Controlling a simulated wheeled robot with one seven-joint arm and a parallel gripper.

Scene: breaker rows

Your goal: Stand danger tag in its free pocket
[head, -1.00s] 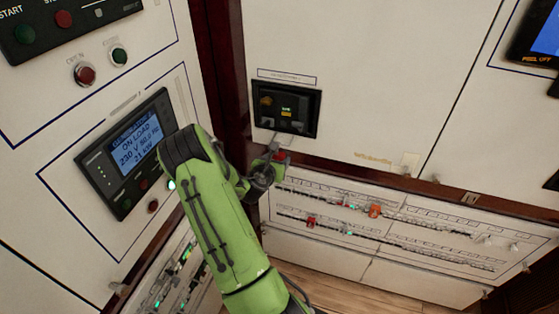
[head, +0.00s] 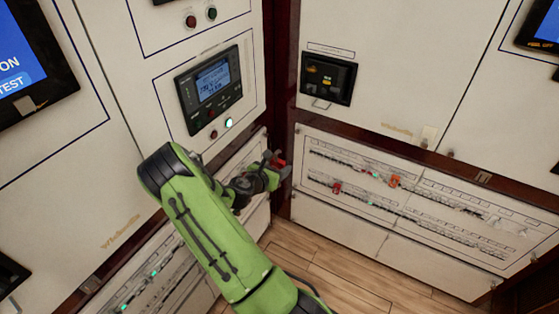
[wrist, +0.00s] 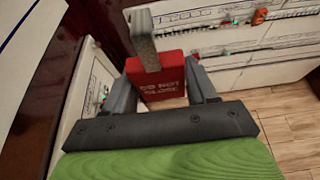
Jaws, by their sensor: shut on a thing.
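The red danger tag (wrist: 162,88) reads "DO NOT CLOSE" in the wrist view and sits between the fingers of my gripper (wrist: 165,76). A grey upright piece (wrist: 142,38) shows at its top. In the head view my gripper (head: 276,168) is shut on the tag (head: 280,160), held in the air in front of the corner between the two cabinet faces. A free pocket cannot be made out for certain. A small pale piece (head: 428,137) sits on the right cabinet's lower edge, too small to identify.
The right breaker panel (head: 350,221) carries a red piece (head: 337,188) and an orange piece (head: 394,181) along its rows. The left breaker panel (head: 182,262) is partly behind my arm. A meter display (head: 208,92) and a dark meter (head: 328,77) are above. Wooden floor (head: 330,265) is clear.

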